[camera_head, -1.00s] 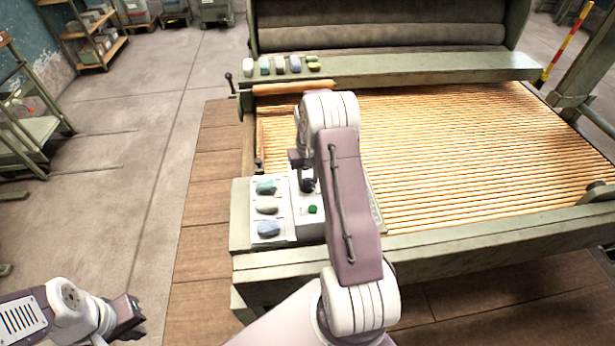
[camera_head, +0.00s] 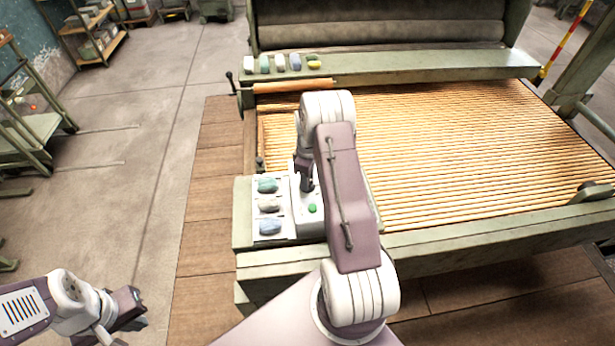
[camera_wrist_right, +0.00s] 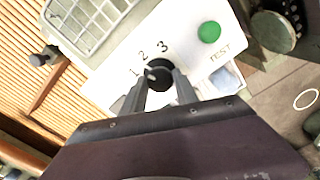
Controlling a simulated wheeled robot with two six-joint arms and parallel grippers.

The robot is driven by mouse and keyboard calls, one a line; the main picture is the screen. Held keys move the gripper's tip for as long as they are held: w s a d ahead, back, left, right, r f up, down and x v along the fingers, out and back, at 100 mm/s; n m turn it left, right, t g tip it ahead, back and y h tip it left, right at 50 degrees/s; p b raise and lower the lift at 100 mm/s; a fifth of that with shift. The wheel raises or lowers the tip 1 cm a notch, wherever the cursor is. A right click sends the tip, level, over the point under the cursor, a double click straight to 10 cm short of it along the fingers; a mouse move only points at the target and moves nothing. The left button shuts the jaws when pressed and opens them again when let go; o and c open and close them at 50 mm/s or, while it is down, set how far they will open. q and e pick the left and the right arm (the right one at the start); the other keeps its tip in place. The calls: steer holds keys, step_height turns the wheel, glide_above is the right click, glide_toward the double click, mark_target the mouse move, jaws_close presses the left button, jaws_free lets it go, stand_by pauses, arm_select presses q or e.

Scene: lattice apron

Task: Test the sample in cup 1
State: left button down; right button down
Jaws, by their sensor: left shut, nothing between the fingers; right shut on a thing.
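A white test box (camera_head: 308,222) stands on the near left corner of the frame. It has a green button (camera_head: 312,208) and a dark round knob (camera_wrist_right: 160,76). In the right wrist view the box shows printed numbers 1, 2 and 3 around the knob and the word TEST beside the green button (camera_wrist_right: 209,32). My right gripper (camera_wrist_right: 157,80) is shut on the knob, which its fingers partly cover. I cannot tell for sure which number the knob points to. My left gripper (camera_head: 138,312) is shut and empty, low at the left, away from the box. I cannot make out any cup.
A white card (camera_head: 258,236) with green, grey and blue lumps lies left of the box. Several coloured lumps (camera_head: 280,63) sit on the far beam. A slatted bed (camera_head: 450,150) fills the right. A grey mesh panel (camera_wrist_right: 92,20) borders the box.

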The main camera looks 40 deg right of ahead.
steer(key=n+p, duration=0.1)
steer(key=n, duration=0.4)
steer(key=shift+w+r, duration=0.1)
steer(key=shift+n, duration=0.4)
stand_by(0.3)
steer(key=c, duration=0.9)
jaws_free()
steer(key=shift+r, duration=0.1)
step_height(320, 180, up, 9)
steer(key=shift+f, duration=0.1)
